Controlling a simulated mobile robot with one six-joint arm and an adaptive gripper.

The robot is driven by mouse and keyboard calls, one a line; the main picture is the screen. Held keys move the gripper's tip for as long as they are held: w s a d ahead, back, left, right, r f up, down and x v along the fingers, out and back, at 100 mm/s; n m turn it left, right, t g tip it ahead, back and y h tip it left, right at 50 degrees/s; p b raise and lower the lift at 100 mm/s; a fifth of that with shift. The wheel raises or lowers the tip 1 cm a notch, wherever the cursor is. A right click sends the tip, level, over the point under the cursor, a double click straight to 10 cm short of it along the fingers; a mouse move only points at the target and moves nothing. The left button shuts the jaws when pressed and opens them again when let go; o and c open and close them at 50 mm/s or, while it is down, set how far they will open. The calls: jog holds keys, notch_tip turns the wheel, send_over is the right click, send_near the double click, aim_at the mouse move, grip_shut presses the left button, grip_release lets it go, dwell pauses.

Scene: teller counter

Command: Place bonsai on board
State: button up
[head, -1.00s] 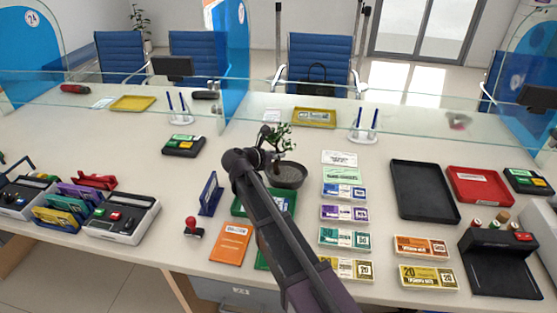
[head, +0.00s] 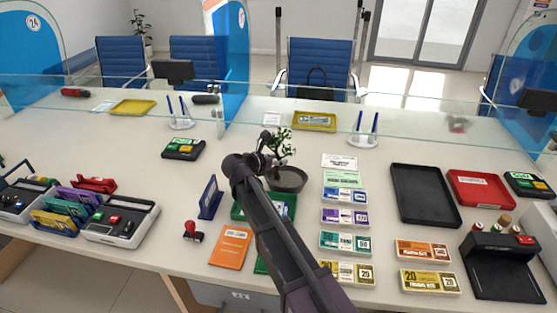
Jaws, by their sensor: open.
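The bonsai (head: 281,148) stands upright in a dark round pot (head: 288,180) near the middle of the counter in the head view. My gripper (head: 268,155) is at the left side of the bonsai, near its trunk and leaves. It is small and dark here, open, and I cannot tell if it touches the tree. A flat green piece (head: 290,201) lies just in front of the pot, partly hidden by my arm. I cannot tell whether it is the board. A flat black tray (head: 424,208) lies to the right.
Banknote bundles (head: 344,217) line the counter right of the pot. A red tray (head: 480,188) is at the right. An orange booklet (head: 231,247), a red stamp (head: 192,232) and a blue stand (head: 210,198) are at the left. A glass screen (head: 415,125) crosses behind.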

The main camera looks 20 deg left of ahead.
jog(key=shift+r, duration=0.15)
jog(key=shift+s+a+r+p, duration=0.2)
jog(key=shift+s+r+p, duration=0.1)
jog(key=shift+s+p, duration=0.2)
jog(key=p+v, duration=0.4)
jog(key=v, duration=0.7)
jog(key=shift+w+f, duration=0.1)
dwell(0.3)
